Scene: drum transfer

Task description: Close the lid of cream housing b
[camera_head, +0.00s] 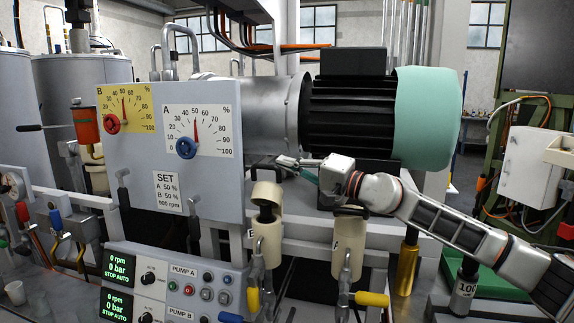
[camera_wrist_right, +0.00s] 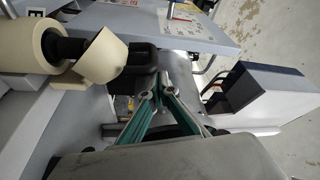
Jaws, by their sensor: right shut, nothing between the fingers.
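Two cream housings stand at the front of the machine, marked E (camera_head: 267,230) and F (camera_head: 345,258); I see no mark b. The E housing has a cream lid (camera_head: 267,192) tilted up, with a dark part showing below it. In the right wrist view this lid (camera_wrist_right: 104,57) stands tilted off the E housing's body (camera_wrist_right: 35,45). My left gripper is out of view.
A grey dial panel (camera_head: 170,150) stands left of the housings, with the pump control box (camera_head: 178,285) below. A motor with a green end cover (camera_head: 425,118) sits above and behind my right arm. Yellow-handled valves (camera_head: 372,299) hang below the housings.

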